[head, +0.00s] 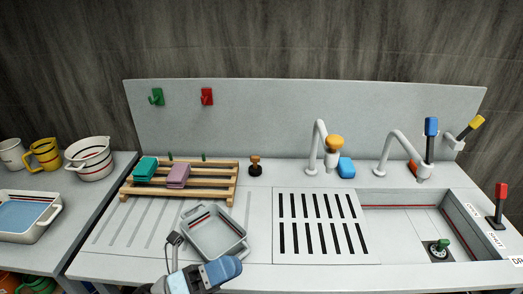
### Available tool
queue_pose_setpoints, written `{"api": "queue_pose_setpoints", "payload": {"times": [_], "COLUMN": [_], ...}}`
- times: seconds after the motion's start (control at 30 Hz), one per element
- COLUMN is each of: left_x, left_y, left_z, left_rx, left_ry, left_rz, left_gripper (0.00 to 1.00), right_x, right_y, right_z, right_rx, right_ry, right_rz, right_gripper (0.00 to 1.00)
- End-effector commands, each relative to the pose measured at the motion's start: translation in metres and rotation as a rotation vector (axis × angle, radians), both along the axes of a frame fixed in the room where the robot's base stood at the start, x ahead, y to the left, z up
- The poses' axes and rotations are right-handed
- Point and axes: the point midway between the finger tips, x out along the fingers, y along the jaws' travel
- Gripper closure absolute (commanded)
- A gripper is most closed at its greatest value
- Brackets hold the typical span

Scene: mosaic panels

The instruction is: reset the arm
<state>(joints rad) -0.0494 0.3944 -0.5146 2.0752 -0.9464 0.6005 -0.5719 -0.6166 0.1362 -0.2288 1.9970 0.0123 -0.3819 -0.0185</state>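My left gripper (176,246) shows at the bottom, left of centre, above the counter's front part. A blue and grey part of my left arm shows beside it. The gripper is beside the near left side of a white rectangular dish (216,232); I cannot tell whether they touch. The fingertips are small and partly hidden, so I cannot tell if they are open or shut. My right gripper is not in view.
A wooden rack (200,190) holds a teal sponge (146,168) and a purple sponge (178,175). A slotted drain panel (318,222) and sink basin (400,222) lie right. Two taps (316,150) stand behind. A left side table holds jugs (88,158) and a tray (48,232).

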Motion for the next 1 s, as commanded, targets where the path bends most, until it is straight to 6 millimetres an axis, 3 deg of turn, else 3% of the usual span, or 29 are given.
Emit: {"api": "queue_pose_setpoints", "payload": {"times": [0.07, 0.17, 0.3, 0.4, 0.5, 0.63, 1.0], "left_x": [0.016, 0.024, -0.005, -0.037, -0.064, -0.082, -0.083], "left_y": [0.026, 0.065, 0.109, 0.124, 0.131, 0.135, 0.135], "left_z": [-0.016, -0.066, -0.153, -0.198, -0.226, -0.243, -0.244], "left_rx": [-0.208, -0.471, -0.796, -0.962, -1.07, -1.138, -1.142], "left_ry": [0.377, 0.847, 1.41, 1.678, 1.85, 1.954, 1.961], "left_rz": [0.147, 0.326, 0.541, 0.646, 0.717, 0.759, 0.762], "left_gripper": [0.71, 0.71, 0.71, 0.71, 0.71, 0.71, 0.71], "right_x": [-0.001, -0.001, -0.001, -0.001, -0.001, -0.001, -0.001], "right_y": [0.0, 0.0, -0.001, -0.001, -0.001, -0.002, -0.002], "right_z": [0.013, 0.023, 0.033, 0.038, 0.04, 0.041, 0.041], "right_rx": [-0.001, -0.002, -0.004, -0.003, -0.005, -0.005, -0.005], "right_ry": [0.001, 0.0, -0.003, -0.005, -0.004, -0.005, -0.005], "right_rz": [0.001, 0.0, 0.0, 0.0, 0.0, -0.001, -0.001], "right_gripper": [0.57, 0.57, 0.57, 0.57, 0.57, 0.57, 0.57]}}
